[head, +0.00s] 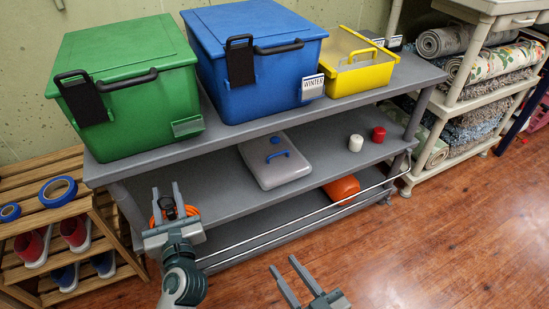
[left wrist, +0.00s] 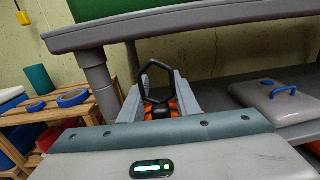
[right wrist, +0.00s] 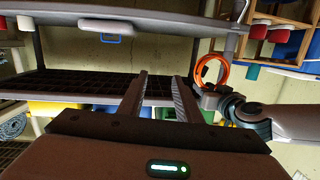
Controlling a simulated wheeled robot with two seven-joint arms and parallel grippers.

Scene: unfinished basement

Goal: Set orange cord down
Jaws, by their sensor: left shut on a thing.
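The orange cord (head: 158,209) is a coil with a black tie or handle. My left gripper (head: 167,197) is shut on it, at the left front end of the grey shelf unit's middle shelf. The left wrist view shows the black loop and orange coil (left wrist: 173,106) between the fingers. The right wrist view shows the orange ring (right wrist: 224,72) standing out at the left gripper. My fingers hide part of the coil, and I cannot tell whether it touches the shelf. My right gripper (head: 287,268) is open and empty, in front of the unit above the floor.
White (head: 355,143) and red (head: 378,134) items stand further right. Green (head: 128,90), blue (head: 255,60) and yellow (head: 362,72) bins fill the top. A wooden rack (head: 85,200) stands left.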

